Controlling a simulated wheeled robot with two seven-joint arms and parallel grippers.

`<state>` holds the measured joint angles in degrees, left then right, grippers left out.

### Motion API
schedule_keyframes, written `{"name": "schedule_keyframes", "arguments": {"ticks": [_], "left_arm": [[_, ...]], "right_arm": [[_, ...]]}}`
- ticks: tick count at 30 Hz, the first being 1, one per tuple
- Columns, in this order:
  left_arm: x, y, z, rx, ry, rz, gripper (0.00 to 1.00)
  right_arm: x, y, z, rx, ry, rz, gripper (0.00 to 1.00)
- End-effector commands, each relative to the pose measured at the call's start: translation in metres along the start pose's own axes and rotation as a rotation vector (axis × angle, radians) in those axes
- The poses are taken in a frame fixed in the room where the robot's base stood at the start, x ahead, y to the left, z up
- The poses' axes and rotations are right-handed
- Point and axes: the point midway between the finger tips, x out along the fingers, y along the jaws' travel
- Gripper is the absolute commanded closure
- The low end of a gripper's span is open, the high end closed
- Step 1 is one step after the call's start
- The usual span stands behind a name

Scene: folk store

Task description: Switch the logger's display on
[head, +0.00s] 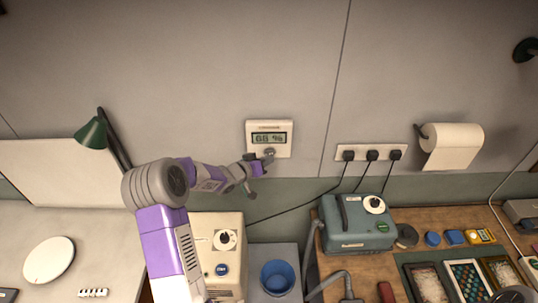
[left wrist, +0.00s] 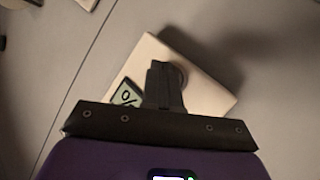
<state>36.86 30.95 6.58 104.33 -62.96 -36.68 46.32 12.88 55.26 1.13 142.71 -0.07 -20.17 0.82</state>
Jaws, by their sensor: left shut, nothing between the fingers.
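The logger (head: 283,128) is a small cream box on the wall in the middle of the head view. Its display (head: 269,139) is lit with dark digits on a greenish ground. My left gripper (head: 268,157) is shut and empty, with its fingertips at the lower part of the logger. In the left wrist view the shut fingers (left wrist: 164,80) lie over the face of the logger (left wrist: 207,88), in front of a round knob or button (left wrist: 181,72) that they partly hide. A corner of the display (left wrist: 127,95) shows a percent sign. Whether the fingertips touch is unclear.
A socket strip (head: 363,157) with several black plugs and a paper roll (head: 455,140) are on the wall to the right. Below stand a cream machine (head: 203,230), a blue bin (head: 278,277) and a grey-green machine (head: 350,229). A green lamp (head: 92,132) is at left.

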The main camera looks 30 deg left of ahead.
Motion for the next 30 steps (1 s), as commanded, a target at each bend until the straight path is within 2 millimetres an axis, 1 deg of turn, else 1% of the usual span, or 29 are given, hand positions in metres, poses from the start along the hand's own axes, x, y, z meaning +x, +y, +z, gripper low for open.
{"name": "schedule_keyframes", "arguments": {"ticks": [10,24,30], "left_arm": [[-0.003,0.002,0.002,-0.001,0.001,0.0,1.0],[-0.035,0.025,0.026,0.0,0.001,0.0,1.0],[-0.043,0.031,0.03,-0.001,0.002,0.0,1.0]], "right_arm": [[0.002,0.001,0.0,0.0,0.0,0.0,0.57],[0.019,0.007,-0.001,0.0,0.0,0.0,0.57],[0.021,0.008,-0.001,0.0,0.0,0.0,0.57]]}}
